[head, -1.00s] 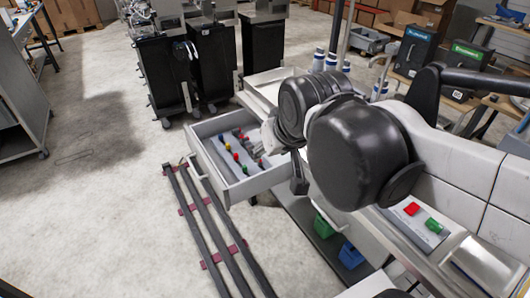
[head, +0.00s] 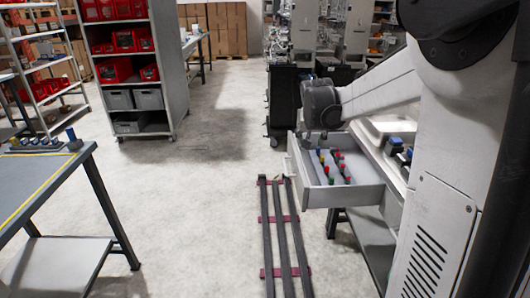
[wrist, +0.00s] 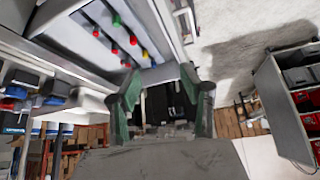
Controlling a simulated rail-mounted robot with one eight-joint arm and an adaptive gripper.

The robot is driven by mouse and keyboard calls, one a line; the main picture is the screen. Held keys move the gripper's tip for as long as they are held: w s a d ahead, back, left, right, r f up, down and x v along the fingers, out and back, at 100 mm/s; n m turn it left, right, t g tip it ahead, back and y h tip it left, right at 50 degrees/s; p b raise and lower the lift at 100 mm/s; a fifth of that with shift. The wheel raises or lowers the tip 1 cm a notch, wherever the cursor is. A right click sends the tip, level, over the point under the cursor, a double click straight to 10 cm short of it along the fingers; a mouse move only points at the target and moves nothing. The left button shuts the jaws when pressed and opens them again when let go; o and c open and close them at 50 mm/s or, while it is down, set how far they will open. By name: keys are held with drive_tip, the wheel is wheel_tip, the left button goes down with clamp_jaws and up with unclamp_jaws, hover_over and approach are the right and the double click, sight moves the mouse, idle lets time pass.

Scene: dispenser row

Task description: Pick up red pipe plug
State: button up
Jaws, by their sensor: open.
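Several small plugs stand in the open grey drawer (head: 358,196). Several are red; one red plug (head: 343,168) is in the right-hand row in the head view, and a red plug also shows in the wrist view (wrist: 133,40). I cannot tell which one is the pipe plug. A green plug (wrist: 116,20) and a yellow plug (wrist: 145,53) stand among them. My gripper (wrist: 161,72) is open and empty, with its green-sided fingers apart near the drawer's edge, to one side of the plugs. In the head view my wrist hangs at the drawer's far left corner and the fingertips are unclear.
Floor rails (head: 283,235) run in front of the drawer. A table (head: 45,185) stands at the left, and a shelf with red bins (head: 125,40) stands behind it. Black cabinets (head: 284,98) stand behind the drawer. Open floor lies left of the rails.

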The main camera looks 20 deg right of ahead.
drive_tip(key=m+b, duration=0.2)
drive_tip(key=b, duration=0.1)
approach(327, 167)
drive_tip(key=shift+g+h, duration=0.4)
drive_tip(key=w+f, duration=0.2)
drive_tip(key=f, duration=0.1)
drive_tip(key=shift+w+d+f+b, duration=0.1)
drive_tip(key=shift+w+d+b, duration=0.25)
drive_tip(key=shift+w, duration=0.05)
drive_tip(key=shift+s+b+x, duration=0.15)
drive_tip(key=shift+b+x, duration=0.1)
drive_tip(key=shift+x, duration=1.3)
drive_tip(key=shift+s+b+x, duration=0.1)
drive_tip(key=shift+b+x, duration=0.15)
drive_tip(key=shift+x, duration=1.35)
drive_tip(key=c, duration=0.9)
